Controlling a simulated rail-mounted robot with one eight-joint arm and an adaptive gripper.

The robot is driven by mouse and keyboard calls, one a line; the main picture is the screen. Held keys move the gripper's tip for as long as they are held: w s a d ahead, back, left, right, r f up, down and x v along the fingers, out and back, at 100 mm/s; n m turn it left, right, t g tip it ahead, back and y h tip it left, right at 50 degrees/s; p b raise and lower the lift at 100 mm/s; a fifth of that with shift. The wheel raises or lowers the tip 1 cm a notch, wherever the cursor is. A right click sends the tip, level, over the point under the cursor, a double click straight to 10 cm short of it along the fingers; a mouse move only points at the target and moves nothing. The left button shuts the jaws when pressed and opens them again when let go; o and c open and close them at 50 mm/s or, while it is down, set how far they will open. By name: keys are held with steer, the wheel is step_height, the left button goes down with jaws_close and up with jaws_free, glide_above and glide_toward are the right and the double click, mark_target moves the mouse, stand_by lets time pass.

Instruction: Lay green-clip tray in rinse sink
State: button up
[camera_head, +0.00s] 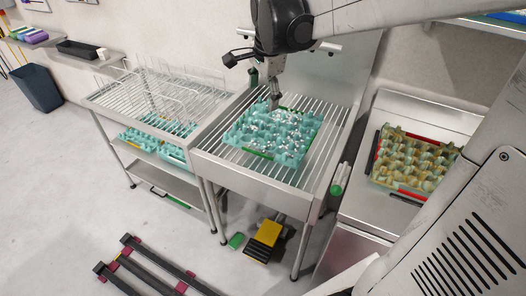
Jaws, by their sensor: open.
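The green-clip tray (256,147) is a teal egg tray with a green strip along its front edge and another at its back edge. It lies flat, with whitish wet-looking patches, on the slatted top of the steel rinse sink (222,164) in the middle of the view. My gripper (275,104) points down at the tray's back edge and is open. Its fingers are small and dark here, and I cannot tell whether they touch the tray. The arm hides part of the wall behind the sink.
A yellowish egg tray with red clips (400,192) sits on the right counter (358,206). A wire drying rack (104,101) stands left, with teal trays (140,138) on the shelf below. A yellow pedal (268,233) and dark floor rails (150,266) lie below.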

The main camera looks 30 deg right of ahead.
steer(key=s+a+f+n+t, duration=0.1)
steer(key=s+a+n, duration=0.3)
steer(key=s+n, duration=0.4)
steer(key=s+a+n+t, duration=0.3)
steer(key=s+a+n, duration=0.2)
steer(key=s+n, duration=0.3)
steer(key=s, duration=0.4)
steer(key=shift+s+a+f+y, duration=0.15)
steer(key=shift+s+f+y, duration=0.15)
steer(key=shift+f, duration=0.1)
